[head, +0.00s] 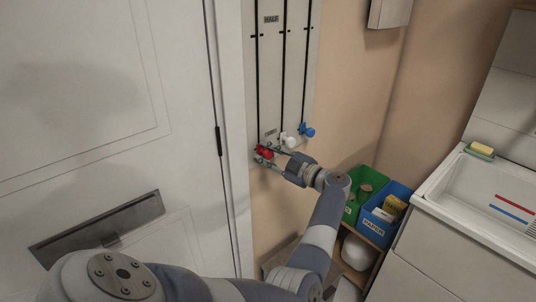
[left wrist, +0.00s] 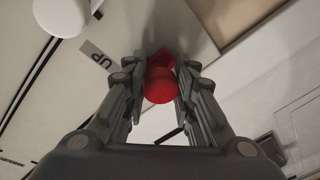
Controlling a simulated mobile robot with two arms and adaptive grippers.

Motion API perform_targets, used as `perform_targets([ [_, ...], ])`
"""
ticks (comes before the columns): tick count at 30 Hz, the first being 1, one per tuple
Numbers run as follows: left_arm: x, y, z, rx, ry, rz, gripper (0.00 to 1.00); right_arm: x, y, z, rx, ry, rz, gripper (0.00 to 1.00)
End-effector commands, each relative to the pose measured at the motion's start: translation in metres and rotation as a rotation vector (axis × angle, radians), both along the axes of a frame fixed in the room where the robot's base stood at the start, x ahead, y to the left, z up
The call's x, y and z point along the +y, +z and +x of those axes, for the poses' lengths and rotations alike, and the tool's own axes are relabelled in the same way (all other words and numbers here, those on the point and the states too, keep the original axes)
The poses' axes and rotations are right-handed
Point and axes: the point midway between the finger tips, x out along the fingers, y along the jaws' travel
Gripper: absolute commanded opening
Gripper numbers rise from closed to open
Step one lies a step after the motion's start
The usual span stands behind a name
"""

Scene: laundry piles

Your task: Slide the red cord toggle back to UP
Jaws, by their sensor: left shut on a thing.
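The red cord toggle (head: 264,151) is at the lower left of the pale cord board (head: 299,75), at the bottom of the leftmost dark cord line. My left gripper (head: 266,157) is shut on it. In the left wrist view the red toggle (left wrist: 160,83) sits between the two fingers. A HALF label (head: 271,19) is higher on the board. My right gripper is not in view.
A white toggle (head: 289,140) and a blue toggle (head: 308,130) are close by on the right. A white door (head: 100,130) stands left of the board. Green (head: 368,178) and blue (head: 376,221) bins and a sink (head: 465,180) are at the right.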

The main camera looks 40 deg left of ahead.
Motion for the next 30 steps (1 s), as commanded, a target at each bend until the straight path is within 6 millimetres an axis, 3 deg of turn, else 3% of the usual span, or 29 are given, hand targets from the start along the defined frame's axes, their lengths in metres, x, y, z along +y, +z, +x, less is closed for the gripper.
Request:
perform_targets([
  [3,-0.001,-0.003,-0.001,0.003,0.001,-0.006,0.0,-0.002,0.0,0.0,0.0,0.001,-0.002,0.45],
  [4,-0.001,-0.003,-0.001,0.003,0.001,-0.006,0.32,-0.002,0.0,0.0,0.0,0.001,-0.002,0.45],
  [6,-0.001,-0.003,-0.001,0.002,0.001,-0.005,0.48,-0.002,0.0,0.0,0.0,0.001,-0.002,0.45],
  [17,-0.002,0.0,0.0,0.001,-0.001,-0.001,0.48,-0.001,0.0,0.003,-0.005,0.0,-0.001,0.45],
  [30,-0.066,-0.002,0.006,0.002,-0.001,-0.004,0.48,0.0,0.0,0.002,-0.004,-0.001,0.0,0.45],
])
